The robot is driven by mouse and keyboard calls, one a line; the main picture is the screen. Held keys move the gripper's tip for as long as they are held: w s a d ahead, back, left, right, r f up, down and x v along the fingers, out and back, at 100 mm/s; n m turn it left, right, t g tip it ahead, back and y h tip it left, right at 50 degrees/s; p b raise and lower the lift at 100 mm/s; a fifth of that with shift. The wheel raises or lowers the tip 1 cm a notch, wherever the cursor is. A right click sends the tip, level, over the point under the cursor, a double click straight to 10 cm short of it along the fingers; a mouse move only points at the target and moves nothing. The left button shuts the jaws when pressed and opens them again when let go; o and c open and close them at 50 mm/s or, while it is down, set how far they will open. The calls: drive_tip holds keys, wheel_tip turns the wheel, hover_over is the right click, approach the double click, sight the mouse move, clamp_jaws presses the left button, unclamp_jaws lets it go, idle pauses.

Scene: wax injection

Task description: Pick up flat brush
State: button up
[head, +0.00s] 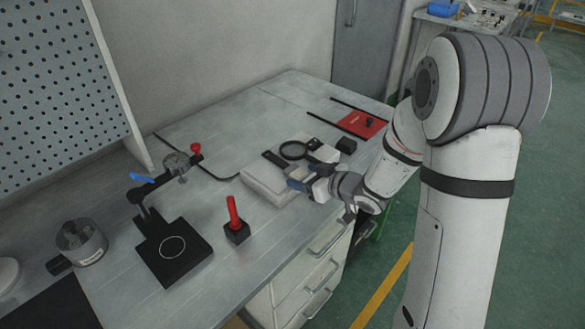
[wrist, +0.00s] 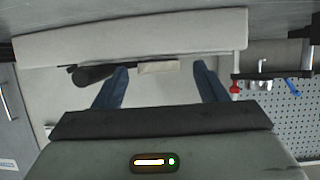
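My gripper (head: 298,181) is low over the workbench, at the right end of a pale slab (head: 268,184). In the wrist view its two blue fingers stand wide apart, with the gap (wrist: 160,67) between their tips. A flat brush, with a dark handle (wrist: 92,74) and a pale beige end (wrist: 158,67), shows between and beside the fingertips. The beige end is in the gap, and the dark handle extends left past the left finger. No grip on it is visible.
A black ring-shaped magnifier (head: 293,150) and a small black block (head: 346,145) lie behind the gripper. A red mat (head: 362,124) is farther back. A red-handled tool in a black block (head: 236,230) and a dial gauge stand (head: 172,245) are to the left.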

drive_tip(key=c, duration=1.1)
drive_tip(key=shift+o, duration=0.2)
drive_tip(key=shift+r, duration=0.15)
